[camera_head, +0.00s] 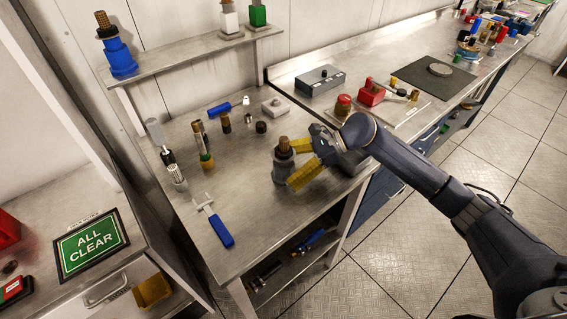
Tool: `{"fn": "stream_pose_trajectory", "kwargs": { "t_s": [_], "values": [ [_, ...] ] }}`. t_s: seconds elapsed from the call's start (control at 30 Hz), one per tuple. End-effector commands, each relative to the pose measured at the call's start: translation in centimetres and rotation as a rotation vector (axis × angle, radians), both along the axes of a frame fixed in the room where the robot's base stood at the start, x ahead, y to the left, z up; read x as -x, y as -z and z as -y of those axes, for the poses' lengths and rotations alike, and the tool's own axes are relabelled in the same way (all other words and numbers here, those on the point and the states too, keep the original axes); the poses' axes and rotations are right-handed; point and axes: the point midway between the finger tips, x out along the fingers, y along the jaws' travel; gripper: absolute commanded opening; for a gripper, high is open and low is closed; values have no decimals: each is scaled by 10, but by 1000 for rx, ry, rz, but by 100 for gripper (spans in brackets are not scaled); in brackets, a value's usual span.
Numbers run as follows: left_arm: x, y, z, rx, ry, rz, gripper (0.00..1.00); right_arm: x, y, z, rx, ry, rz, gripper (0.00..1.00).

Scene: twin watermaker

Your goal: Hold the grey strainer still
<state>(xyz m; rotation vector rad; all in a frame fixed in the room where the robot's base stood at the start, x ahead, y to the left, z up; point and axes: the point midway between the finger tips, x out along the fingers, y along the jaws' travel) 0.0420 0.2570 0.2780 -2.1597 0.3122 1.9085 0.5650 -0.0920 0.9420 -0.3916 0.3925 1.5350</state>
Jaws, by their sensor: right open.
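The grey strainer (281,168), with a brown threaded top, stands upright on the metal bench near its right side. My right gripper (293,164) reaches in from the right with its yellow fingers open. One finger is on the far side of the strainer and one on the near side. I cannot tell whether either finger touches it. My left gripper is out of view.
A blue-handled tool (216,222) lies at the bench's front left. Several small fittings stand behind it. A blue strainer-like body (118,54) stands on the raised shelf (180,55). A grey box (320,80) and red valve (371,92) are on the back bench.

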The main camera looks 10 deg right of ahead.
Motion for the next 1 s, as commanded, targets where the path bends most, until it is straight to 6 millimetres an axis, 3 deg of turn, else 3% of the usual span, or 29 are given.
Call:
{"fn": "stream_pose_trajectory", "kwargs": {
  "t_s": [0.4, 1.0],
  "values": [
    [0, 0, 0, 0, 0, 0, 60, 0, 1, -2, 0, 0, 1, 97],
    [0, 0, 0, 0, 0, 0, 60, 0, 1, -2, 0, 0, 0, 28]
  ]
}}
